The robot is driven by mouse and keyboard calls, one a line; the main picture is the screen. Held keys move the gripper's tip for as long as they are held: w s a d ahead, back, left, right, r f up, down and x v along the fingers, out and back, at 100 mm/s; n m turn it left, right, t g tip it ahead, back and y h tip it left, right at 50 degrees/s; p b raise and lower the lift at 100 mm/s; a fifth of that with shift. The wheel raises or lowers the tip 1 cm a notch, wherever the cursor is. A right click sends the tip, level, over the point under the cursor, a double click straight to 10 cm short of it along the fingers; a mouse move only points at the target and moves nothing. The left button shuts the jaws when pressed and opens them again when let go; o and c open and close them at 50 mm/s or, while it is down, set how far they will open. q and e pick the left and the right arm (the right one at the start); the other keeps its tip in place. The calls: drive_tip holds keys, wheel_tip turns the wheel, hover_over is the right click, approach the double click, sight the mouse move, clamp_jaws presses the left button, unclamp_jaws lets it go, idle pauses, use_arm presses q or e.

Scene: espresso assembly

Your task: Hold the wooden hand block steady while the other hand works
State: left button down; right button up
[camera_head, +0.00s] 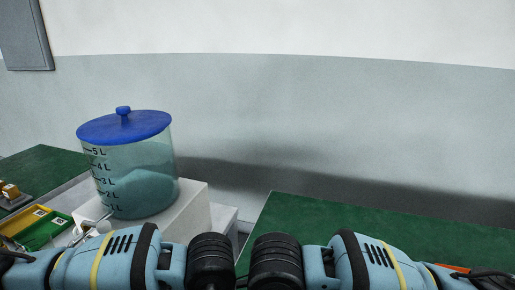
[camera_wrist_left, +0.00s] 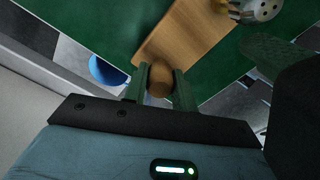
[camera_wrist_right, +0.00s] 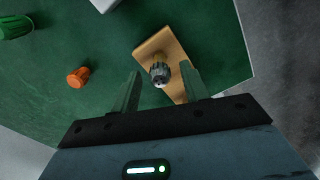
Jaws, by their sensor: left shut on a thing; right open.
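In the left wrist view the wooden hand block (camera_wrist_left: 185,38) is a flat light-brown board lying at a slant over the green table. My left gripper (camera_wrist_left: 159,76) is shut on its rounded wooden end, between the two green fingers. In the right wrist view the block (camera_wrist_right: 176,47) shows again, with a grey metal part (camera_wrist_right: 160,73) on it. My right gripper (camera_wrist_right: 161,71) is open, its fingers either side of the metal part in the picture; contact cannot be told. A metal part with holes (camera_wrist_left: 262,9) is at the block's far end. In the head view both grippers are hidden.
An orange knob-like piece (camera_wrist_right: 78,77) and a green cylinder (camera_wrist_right: 15,27) are on the green table. A blue round thing (camera_wrist_left: 106,71) is left of the block. In the head view a blue-lidded clear tank (camera_head: 137,170) stands on a white box (camera_head: 190,215).

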wheel_tip(320, 180, up, 10)
drive_tip(key=shift+r, duration=0.15)
drive_tip(key=shift+c, duration=0.2)
drive_tip(key=shift+c, duration=0.5)
drive_tip(key=shift+f+m, duration=0.3)
drive_tip(key=shift+m, duration=0.8)
drive_tip(key=shift+f+m, duration=0.3)
drive_tip(key=shift+m, duration=0.8)
drive_tip(key=shift+f, duration=0.1)
drive_tip(key=shift+f, duration=4.9)
drive_tip(key=c, duration=0.7)
drive_tip(key=shift+c, duration=0.2)
